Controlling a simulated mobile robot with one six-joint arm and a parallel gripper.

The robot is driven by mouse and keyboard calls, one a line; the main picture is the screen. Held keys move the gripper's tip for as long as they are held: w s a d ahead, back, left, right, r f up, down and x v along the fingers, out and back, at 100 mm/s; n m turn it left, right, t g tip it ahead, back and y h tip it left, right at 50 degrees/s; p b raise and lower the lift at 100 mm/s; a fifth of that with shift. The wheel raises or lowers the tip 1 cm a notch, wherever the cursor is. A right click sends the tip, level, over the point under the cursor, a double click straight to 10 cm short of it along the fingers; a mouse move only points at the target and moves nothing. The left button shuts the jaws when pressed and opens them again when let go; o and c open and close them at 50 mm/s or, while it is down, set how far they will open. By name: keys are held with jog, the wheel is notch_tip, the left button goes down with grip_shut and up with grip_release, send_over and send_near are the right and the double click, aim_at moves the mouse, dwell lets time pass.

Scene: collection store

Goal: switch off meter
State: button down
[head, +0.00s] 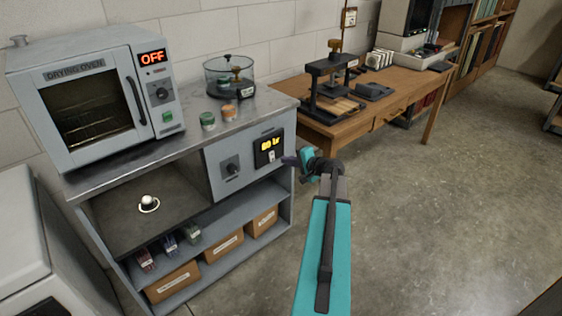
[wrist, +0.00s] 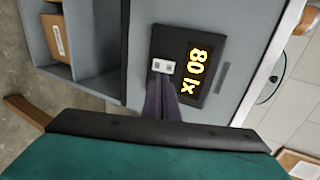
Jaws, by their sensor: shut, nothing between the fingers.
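The meter (head: 269,147) is a black panel on the grey front of the cabinet. Its yellow display is lit and reads "80 lx" in the wrist view (wrist: 197,68). A small white switch (wrist: 164,67) sits below the display; it also shows in the head view (head: 271,156). My gripper (head: 286,160) is shut and empty, with its tips close in front of the meter. In the wrist view its dark fingers (wrist: 161,84) point at the switch, their tips at its lower edge. I cannot tell whether they touch it.
A knob (head: 232,168) is on the same front, left of the meter. The drying oven (head: 95,95), reading OFF, a glass vessel (head: 229,76) and two small jars stand on top. Boxes (head: 223,245) fill the lower shelf.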

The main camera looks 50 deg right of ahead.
jog(key=v, duration=0.8)
jog(key=shift+r, duration=0.15)
jog(key=shift+a, duration=0.1)
jog(key=shift+s+a+f+g, duration=0.1)
jog(key=shift+s+f+g, duration=0.15)
jog(key=shift+f, duration=0.45)
jog(key=shift+w, duration=0.15)
jog(key=p, duration=0.2)
send_near(272, 160)
jog(key=x, duration=0.4)
jog(key=shift+w+d+f, duration=0.25)
jog(key=shift+w, duration=0.05)
jog(key=shift+w+f, duration=0.15)
jog(key=shift+w, duration=0.5)
